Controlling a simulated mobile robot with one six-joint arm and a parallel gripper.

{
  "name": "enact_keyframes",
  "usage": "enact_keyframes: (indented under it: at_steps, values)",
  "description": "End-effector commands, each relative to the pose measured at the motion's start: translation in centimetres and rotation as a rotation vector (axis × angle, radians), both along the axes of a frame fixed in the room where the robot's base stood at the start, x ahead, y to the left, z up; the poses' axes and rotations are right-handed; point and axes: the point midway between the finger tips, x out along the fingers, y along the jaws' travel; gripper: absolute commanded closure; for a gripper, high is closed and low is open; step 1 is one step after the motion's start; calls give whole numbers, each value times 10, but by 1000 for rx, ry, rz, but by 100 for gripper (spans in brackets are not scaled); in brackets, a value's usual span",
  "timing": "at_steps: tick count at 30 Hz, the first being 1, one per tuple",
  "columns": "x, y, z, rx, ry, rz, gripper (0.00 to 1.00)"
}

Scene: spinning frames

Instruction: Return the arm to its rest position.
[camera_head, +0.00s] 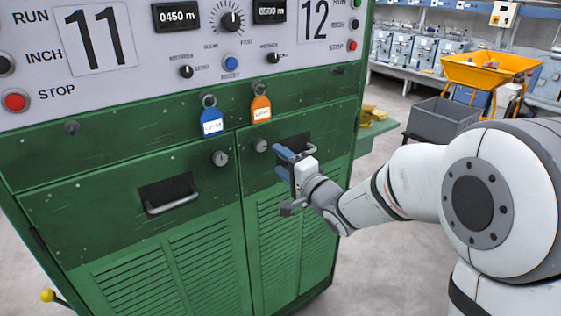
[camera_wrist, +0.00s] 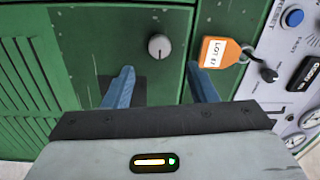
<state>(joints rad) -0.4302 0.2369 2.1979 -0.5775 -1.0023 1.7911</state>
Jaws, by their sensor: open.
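My gripper (camera_head: 283,160) is in front of the right green door of the spinning frame (camera_head: 120,225), near that door's recessed handle (camera_head: 300,143). In the wrist view, my gripper's two blue fingers (camera_wrist: 160,88) stand apart with nothing between them. Beyond them are the green door and a round grey knob (camera_wrist: 159,46). My white arm (camera_head: 400,185) reaches in from the right of the head view, bent at the elbow. Whether the fingers touch the door or handle cannot be told.
An orange tag (camera_head: 261,108) and a blue tag (camera_head: 212,122) hang above the doors. Another handle (camera_head: 172,203) is on the left door. A grey bin (camera_head: 440,120) and a yellow hopper (camera_head: 490,70) stand behind my arm. Open floor (camera_head: 385,270) shows below the arm.

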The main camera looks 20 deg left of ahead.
Motion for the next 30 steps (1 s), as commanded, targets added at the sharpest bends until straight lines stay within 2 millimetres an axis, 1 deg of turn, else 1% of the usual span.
enact_keyframes:
  at_steps: [5,8,11,12,13,14,15,17,18,20,21,23,24,26,27,30]
  values:
    - [0,0,0,-3,0,-1,48]
    - [8,-25,0,-105,-26,-88,48]
    - [17,-68,-4,-293,-48,-215,48]
    - [17,-89,-8,-386,-47,-266,48]
    - [17,-106,-10,-458,-43,-302,48]
    - [15,-123,-13,-530,-37,-331,48]
    - [10,-145,-18,-628,-23,-364,48]
    - [0,-177,-25,-768,9,-398,48]
    - [-10,-197,-30,-859,36,-407,48]
    - [-28,-226,-38,-988,83,-406,48]
    - [-42,-243,-43,-1070,119,-392,48]
    - [-67,-267,-51,-1184,178,-354,48]
    - [-85,-281,-56,-1253,217,-316,48]
    - [-114,-299,-64,-1341,277,-244,48]
    - [-134,-307,-68,-1389,314,-188,48]
    - [-180,-322,-77,-1472,385,-40,48]
